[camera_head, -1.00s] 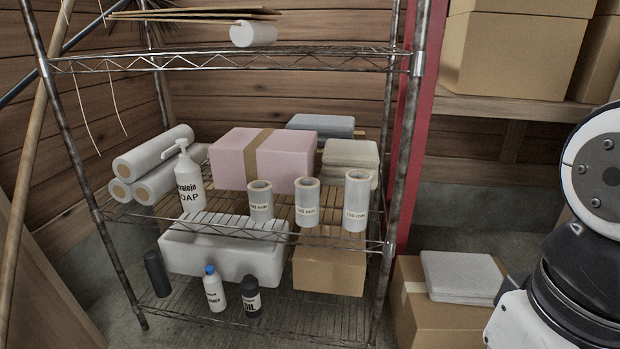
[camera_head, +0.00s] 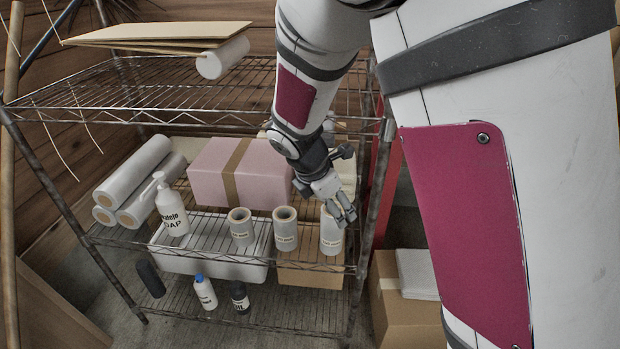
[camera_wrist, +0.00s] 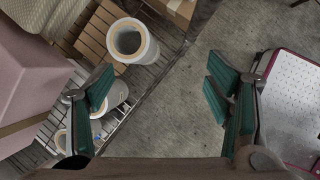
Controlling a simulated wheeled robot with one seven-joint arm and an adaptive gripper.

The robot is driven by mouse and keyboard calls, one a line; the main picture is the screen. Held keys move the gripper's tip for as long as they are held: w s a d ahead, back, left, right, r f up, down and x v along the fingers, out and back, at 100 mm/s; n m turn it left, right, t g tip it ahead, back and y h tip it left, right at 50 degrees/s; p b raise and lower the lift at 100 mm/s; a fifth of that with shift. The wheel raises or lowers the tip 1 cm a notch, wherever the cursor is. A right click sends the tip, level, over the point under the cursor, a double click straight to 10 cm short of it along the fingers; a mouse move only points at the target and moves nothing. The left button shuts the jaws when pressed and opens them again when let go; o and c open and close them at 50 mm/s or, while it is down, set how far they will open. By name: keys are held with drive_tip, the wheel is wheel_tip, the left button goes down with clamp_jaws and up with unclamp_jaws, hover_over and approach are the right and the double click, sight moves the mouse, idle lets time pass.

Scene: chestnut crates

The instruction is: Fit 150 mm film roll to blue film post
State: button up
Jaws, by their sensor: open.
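Three upright film rolls stand in a row at the front of the middle shelf. The rightmost and tallest (camera_head: 331,236) carried a label that looked like 150 mm in the earlier head view. My gripper (camera_head: 342,213) is at the top of this roll, partly in front of it. In the wrist view a roll (camera_wrist: 148,47) shows its open core from above, beyond the left finger and outside the gap. My gripper (camera_wrist: 158,90) is open there, with nothing between its green fingers. Contact with the roll cannot be told. No blue film post is seen.
The other two rolls, left (camera_head: 241,228) and middle (camera_head: 286,230), stand close by. A pink box (camera_head: 225,175) and a soap bottle (camera_head: 172,208) share the shelf. The wire shelf above (camera_head: 230,95) overhangs. Right of the rack, a cardboard box (camera_head: 398,320) stands on the floor.

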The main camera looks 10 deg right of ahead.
sight(332, 219)
drive_tip(key=shift+w+d+f+n+t+b, duration=0.1)
drive_tip(key=shift+w+d+f+n+b, duration=0.3)
drive_tip(key=shift+w+f, duration=1.3)
drive_tip(key=shift+w+d+f+n+t+b, duration=0.15)
drive_tip(key=shift+w+d+f+n, duration=0.55)
drive_tip(key=shift+f, duration=1.95)
drive_tip(key=shift+w+d+f+n+t+b, duration=0.1)
drive_tip(key=shift+w+d+f+n+b, duration=0.4)
drive_tip(key=shift+w+f, duration=1.25)
drive_tip(key=shift+s+a+f, duration=0.2)
drive_tip(key=shift+s+f, duration=0.2)
drive_tip(key=shift+s, duration=0.1)
drive_tip(key=c, duration=1.6)
